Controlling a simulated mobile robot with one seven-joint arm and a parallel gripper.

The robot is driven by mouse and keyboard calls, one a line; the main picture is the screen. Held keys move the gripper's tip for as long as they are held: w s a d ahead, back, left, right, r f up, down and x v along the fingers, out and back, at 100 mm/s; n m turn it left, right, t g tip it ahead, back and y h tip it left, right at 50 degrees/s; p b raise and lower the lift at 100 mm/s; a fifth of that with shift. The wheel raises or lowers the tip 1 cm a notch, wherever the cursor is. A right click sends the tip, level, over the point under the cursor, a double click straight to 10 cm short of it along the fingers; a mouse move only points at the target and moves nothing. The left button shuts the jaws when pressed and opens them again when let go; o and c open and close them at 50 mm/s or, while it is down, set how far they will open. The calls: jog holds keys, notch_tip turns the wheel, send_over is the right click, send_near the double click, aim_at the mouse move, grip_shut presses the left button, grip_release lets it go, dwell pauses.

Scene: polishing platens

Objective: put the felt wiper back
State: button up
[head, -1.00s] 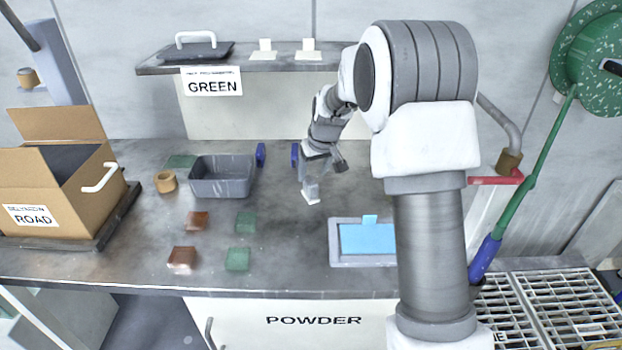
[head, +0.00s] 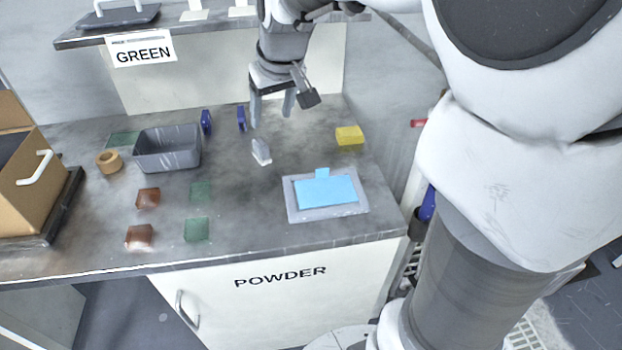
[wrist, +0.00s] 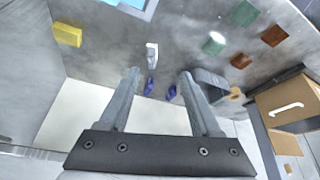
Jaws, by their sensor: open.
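I cannot tell for sure which thing is the felt wiper; a small pale grey-and-white piece (head: 261,152) standing loose on the grey counter (head: 240,215) may be it. It also shows in the wrist view (wrist: 152,54), beyond and between my fingertips. My gripper (head: 272,108) is open and empty, pointing down above and behind that piece, apart from it. Both fingers show in the wrist view (wrist: 160,75) with nothing between them. Two dark blue pieces, one left (head: 206,121) and one right (head: 241,118), stand on the counter behind it.
A grey bin (head: 140,150), tan ring (head: 109,162) and red and green blocks (head: 148,198) are to the left. A grey tray (head: 294,211) with a light blue sheet is at front right, a yellow block (head: 349,135) behind it. A shelf (head: 75,41) labelled GREEN overhangs the back.

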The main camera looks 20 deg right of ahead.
jog(key=s+m, duration=0.1)
jog(key=s, duration=2.1)
jog(key=shift+s+r+m+t+h, duration=0.2)
jog(key=shift+m+t+h, duration=0.1)
jog(key=shift+t, duration=0.1)
notch_tip(320, 180, up, 5)
jog(key=p, duration=0.5)
